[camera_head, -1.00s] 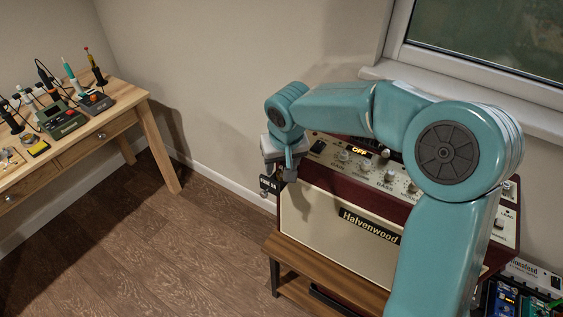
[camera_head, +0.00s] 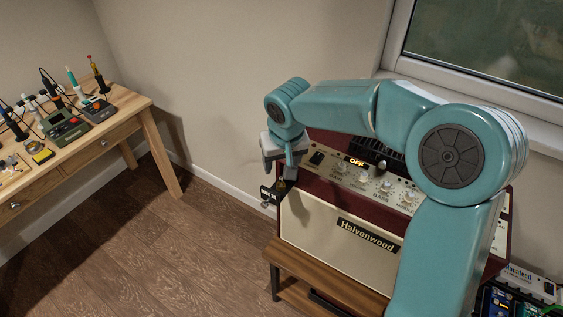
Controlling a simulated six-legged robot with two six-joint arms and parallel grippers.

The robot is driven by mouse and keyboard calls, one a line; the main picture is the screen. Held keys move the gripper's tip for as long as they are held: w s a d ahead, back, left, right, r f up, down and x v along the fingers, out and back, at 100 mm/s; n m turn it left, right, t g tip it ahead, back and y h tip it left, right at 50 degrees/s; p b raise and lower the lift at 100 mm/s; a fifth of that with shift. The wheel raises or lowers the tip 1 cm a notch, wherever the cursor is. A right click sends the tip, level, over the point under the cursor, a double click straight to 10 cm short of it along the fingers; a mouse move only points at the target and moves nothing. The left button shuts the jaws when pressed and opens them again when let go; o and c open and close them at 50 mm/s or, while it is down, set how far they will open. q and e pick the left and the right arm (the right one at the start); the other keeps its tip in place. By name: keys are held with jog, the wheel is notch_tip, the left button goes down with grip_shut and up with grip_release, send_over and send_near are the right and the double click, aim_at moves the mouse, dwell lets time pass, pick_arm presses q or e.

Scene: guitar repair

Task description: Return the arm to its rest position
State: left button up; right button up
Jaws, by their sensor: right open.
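My right arm, teal, comes in from the lower right and bends over the amplifier (camera_head: 330,232). My right gripper (camera_head: 284,172) hangs at the left end of the amplifier's top, beside its control panel (camera_head: 372,184). Its grey jaws point down and are open. The amplifier's display reads OFF. My left gripper is not in view.
The amplifier stands on a wooden stand (camera_head: 322,272). A wooden workbench (camera_head: 95,140) with soldering tools (camera_head: 64,126) is at the left. A window (camera_head: 490,45) is at the upper right. Boxes with coloured devices (camera_head: 510,300) lie at the lower right. The floor between bench and stand is clear.

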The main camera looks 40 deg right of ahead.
notch_tip(320, 180, up, 4)
jog(key=shift+f+p, duration=0.25)
jog(key=shift+p, duration=0.8)
jog(key=shift+s, duration=0.1)
